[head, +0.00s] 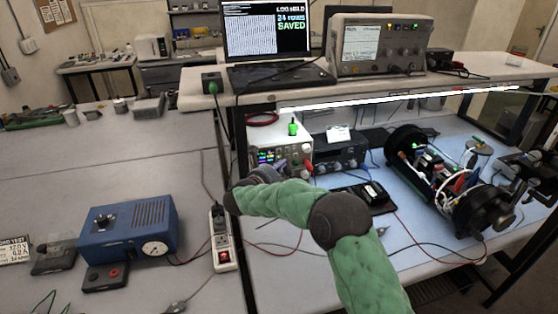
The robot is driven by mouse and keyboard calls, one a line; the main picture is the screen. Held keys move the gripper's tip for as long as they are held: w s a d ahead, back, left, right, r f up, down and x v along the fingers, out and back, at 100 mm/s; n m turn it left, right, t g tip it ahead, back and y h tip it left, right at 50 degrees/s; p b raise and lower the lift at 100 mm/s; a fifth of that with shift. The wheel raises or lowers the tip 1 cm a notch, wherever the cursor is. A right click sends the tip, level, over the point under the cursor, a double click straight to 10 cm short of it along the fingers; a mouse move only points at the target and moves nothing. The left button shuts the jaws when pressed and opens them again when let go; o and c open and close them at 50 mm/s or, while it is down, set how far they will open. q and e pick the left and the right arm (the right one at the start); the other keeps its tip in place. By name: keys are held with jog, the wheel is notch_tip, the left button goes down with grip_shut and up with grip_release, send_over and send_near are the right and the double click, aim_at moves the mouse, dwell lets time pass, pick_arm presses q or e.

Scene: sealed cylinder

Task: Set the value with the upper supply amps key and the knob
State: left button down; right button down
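The white bench power supply (290,138) stands under the shelf, left of centre. Its front has a small lit display (266,156), and a red knob or terminal shows at its right side. A green thing stands on its top. The amps key is too small to make out. My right arm, green with dark joints, comes up from the bottom and bends left. My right gripper (262,174) is small and dark, just in front of the supply's lower front. It hides part of that front. Its fingers are not clear, and contact cannot be told. My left gripper is not in view.
A blue box with a dial (125,230) and a printed card (14,251) lie on the left bench. A power strip (221,240) is by the bench gap. An opened cylinder (440,180) lies at the right among cables. A laptop (265,40) and an instrument (378,45) stand on the shelf.

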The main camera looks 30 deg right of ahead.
jog(key=shift+s, duration=0.1)
jog(key=s, duration=0.2)
jog(key=s+a+b, duration=0.1)
jog(key=s, duration=0.1)
jog(key=shift+s, duration=0.4)
dwell(0.9)
